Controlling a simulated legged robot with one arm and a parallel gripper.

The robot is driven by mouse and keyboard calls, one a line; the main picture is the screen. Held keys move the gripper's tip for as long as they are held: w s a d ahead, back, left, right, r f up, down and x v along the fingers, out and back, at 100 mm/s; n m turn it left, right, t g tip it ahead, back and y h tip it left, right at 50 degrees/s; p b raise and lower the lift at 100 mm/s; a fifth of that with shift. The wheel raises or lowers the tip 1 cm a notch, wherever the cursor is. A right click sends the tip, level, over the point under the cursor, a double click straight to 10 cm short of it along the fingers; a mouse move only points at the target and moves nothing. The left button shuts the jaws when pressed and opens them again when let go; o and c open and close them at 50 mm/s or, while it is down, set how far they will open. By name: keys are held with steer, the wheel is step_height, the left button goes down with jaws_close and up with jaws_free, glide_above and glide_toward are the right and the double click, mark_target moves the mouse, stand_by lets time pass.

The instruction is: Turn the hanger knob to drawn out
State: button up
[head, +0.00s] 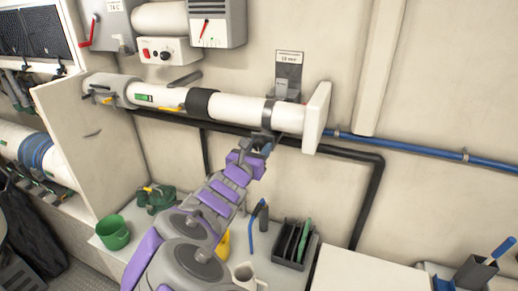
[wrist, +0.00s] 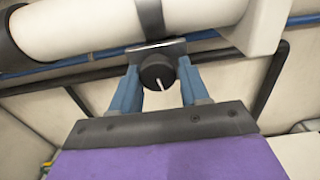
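The hanger knob (wrist: 156,74) is a round black dial with a white pointer line, set under a flat grey bracket (wrist: 157,49) below a white tube. Its pointer leans a little from vertical, lower end to the right. My gripper (wrist: 158,68) has its two blue fingers on either side of the knob; whether both press on it cannot be made out. In the head view my gripper (head: 266,147) reaches up to the clamp (head: 268,115) near the right end of the white tube (head: 235,107), and the knob is hidden there.
A white end plate (head: 317,117) closes the tube close to the right of my gripper. A black pipe (head: 340,153) and a blue pipe (head: 405,146) run along the wall.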

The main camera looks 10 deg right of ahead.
steer(key=shift+s+a+r, duration=0.1)
steer(key=shift+a, duration=0.4)
steer(key=c, duration=0.3)
steer(key=shift+s+d, duration=0.1)
steer(key=shift+d, duration=0.2)
steer(key=c, duration=0.3)
steer(key=shift+a+m+b, duration=0.15)
steer(key=shift+m+b, duration=0.4)
steer(key=shift+m, duration=0.05)
steer(key=shift+c, duration=0.2)
steer(key=o, duration=1)
steer(key=shift+w, duration=0.2)
steer(key=shift+o, duration=0.2)
